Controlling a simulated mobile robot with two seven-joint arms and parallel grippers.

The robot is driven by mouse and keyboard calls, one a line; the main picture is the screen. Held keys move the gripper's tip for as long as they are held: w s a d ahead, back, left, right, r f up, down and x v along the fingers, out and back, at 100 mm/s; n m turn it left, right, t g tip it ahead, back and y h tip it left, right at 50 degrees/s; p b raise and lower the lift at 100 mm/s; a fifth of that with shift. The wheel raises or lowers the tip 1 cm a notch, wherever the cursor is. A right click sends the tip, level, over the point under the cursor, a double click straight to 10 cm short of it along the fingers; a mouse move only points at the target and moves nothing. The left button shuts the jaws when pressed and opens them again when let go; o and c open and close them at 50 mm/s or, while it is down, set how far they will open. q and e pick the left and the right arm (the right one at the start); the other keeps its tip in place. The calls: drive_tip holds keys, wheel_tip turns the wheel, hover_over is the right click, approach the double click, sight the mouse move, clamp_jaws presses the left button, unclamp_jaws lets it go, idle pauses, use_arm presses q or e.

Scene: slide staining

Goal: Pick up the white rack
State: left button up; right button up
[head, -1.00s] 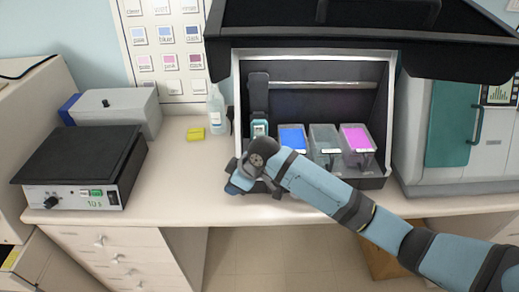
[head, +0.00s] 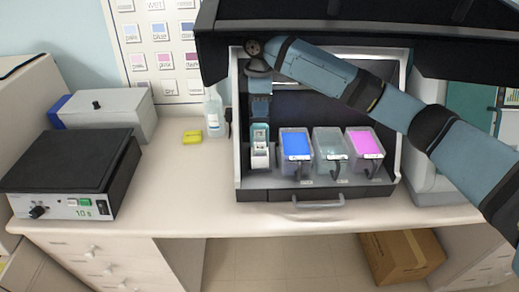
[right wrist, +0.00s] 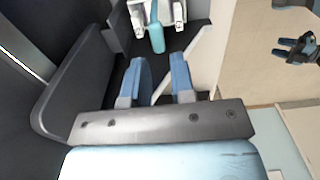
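The white rack (head: 260,155), with a teal top part, stands upright inside the dark cabinet, left of the blue tub. It also shows at the top of the right wrist view (right wrist: 178,10). My right gripper (head: 260,116) points down just above the rack. In the right wrist view its two blue fingers (right wrist: 160,75) are apart with nothing between them, and the rack lies beyond their tips. My left gripper is not in the head view; what looks like it (right wrist: 285,47) shows small at the right of the right wrist view, its fingers seemingly apart.
Tubs with blue (head: 297,147), clear (head: 330,148) and pink (head: 366,145) contents stand right of the rack. The cabinet's side wall (head: 237,135) is close on the left. A bottle (head: 214,115), a yellow block (head: 193,137) and a hot plate (head: 70,165) are on the counter.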

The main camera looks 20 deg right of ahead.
sight(258, 124)
wheel_tip(258, 124, down, 4)
drive_tip(key=shift+w, duration=0.15)
drive_tip(key=shift+w+a+f+p, duration=0.15)
drive_tip(key=shift+f+p, duration=0.5)
drive_tip(key=shift+f, duration=2.05)
drive_tip(key=shift+c, duration=0.2)
clamp_jaws()
